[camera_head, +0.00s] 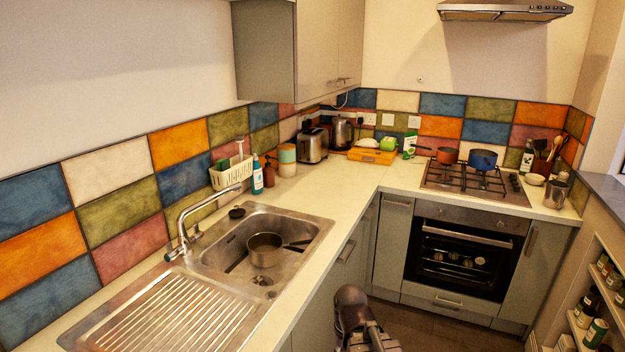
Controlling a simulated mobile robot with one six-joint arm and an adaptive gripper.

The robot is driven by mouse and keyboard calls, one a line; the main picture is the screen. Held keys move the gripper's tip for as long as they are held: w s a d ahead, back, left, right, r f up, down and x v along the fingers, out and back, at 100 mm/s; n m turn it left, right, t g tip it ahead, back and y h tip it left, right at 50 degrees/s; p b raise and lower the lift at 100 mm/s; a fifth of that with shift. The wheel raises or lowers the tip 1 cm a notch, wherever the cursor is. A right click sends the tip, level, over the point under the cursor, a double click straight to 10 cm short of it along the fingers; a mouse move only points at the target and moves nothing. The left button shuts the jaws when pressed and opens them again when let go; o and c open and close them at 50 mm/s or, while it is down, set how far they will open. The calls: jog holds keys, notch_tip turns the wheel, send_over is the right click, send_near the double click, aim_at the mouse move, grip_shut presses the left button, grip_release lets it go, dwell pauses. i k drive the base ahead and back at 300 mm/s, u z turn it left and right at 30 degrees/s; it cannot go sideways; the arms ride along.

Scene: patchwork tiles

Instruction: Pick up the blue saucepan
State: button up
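The blue saucepan (483,160) stands upright on the back right part of the gas hob (460,188), in the far right corner of the kitchen. Part of my arm shows at the bottom centre, in front of the lower cabinets and far from the saucepan. I cannot make out my gripper's fingers in this view.
A copper-red saucepan (447,155) stands just left of the blue one. A metal pan (265,249) sits in the sink (225,256). A utensil holder (541,165) and metal pot (556,194) stand right of the hob. The extractor hood (505,11) hangs above. The counter (330,198) left of the hob has free room.

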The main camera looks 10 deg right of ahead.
aim_at(479, 159)
jog(key=z, duration=0.3)
jog(key=i, duration=0.8)
jog(key=z, duration=0.55)
jog(key=i, duration=0.7)
jog(key=z, duration=0.25)
